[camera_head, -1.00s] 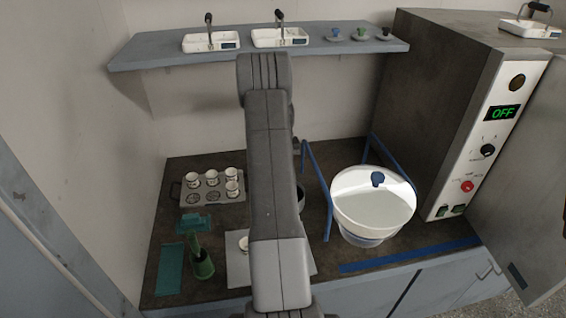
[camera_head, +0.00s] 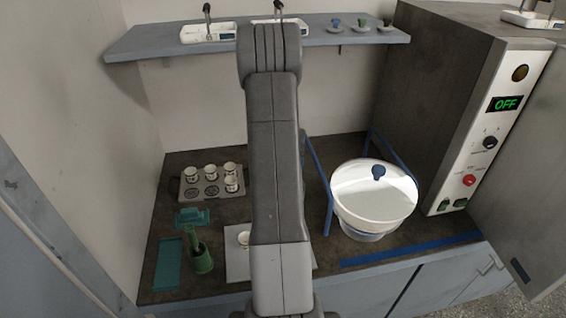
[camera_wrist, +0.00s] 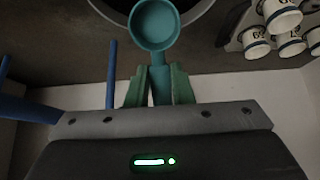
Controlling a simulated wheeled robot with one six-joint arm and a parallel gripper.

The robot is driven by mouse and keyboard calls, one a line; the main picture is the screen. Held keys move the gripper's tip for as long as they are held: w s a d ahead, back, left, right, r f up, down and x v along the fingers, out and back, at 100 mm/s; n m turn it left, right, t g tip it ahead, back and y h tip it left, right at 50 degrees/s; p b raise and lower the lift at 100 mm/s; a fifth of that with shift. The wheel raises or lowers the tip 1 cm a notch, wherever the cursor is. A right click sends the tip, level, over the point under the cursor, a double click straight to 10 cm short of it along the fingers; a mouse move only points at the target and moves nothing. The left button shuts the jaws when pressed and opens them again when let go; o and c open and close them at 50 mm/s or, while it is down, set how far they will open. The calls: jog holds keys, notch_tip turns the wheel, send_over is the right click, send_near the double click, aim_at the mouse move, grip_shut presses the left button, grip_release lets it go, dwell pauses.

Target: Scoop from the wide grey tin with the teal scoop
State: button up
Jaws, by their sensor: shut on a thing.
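My gripper (camera_wrist: 158,88) is shut on the teal scoop (camera_wrist: 154,26), with its green fingers on either side of the handle. The scoop's round bowl faces the wrist camera and looks empty. Behind the bowl, at the top of the wrist view, is the rim of a wide, dark round vessel (camera_wrist: 204,12), likely the wide grey tin. The bowl overlaps its opening in the picture; I cannot tell whether it is inside or above. In the head view my arm hides the gripper, the scoop and the tin.
A large white bowl (camera_head: 374,222) stands right between blue rails (camera_head: 318,188). A rack (camera_head: 196,195) of several cups sits back left. A green pot (camera_head: 200,262) and teal pieces (camera_head: 168,264) are front left. A white board (camera_head: 237,266) is partly behind my arm.

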jog(key=shift+s+d+f+t+y+b, duration=0.1)
jog(key=shift+s+f+t+b, duration=0.35)
jog(key=shift+b, duration=3.05)
jog(key=shift+w+a+f+t+y+b, duration=0.1)
jog(key=shift+t+b, duration=0.65)
jog(key=shift+b, duration=2.75)
jog(key=shift+s+d+f+t+y+b, duration=0.1)
jog(key=shift+s+f+t+b, duration=0.35)
jog(key=shift+b, duration=3.05)
jog(key=shift+w+f+b, duration=0.15)
jog(key=shift+f+b, duration=0.65)
jog(key=shift+f, duration=0.15)
jog(key=shift+w+f+b, duration=0.1)
jog(key=shift+f+b, duration=0.65)
jog(key=shift+f, duration=0.15)
jog(key=shift+s+d+f+b, duration=0.1)
jog(key=shift+s+f+b, duration=0.05)
jog(key=shift+s+b, duration=0.25)
jog(key=shift+s+d+b, duration=0.15)
jog(key=shift+s+b, duration=0.3)
jog(key=shift+s, duration=0.45)
jog(key=shift+s+d+b, duration=0.15)
jog(key=shift+s+b, duration=0.3)
jog(key=shift+s, duration=0.4)
jog(key=shift+w+r+p, duration=0.1)
jog(key=shift+r+p, duration=0.35)
jog(key=shift+p, duration=0.2)
jog(key=shift+w+r+p, duration=0.1)
jog(key=shift+w+p, duration=0.1)
jog(key=shift+p, duration=0.7)
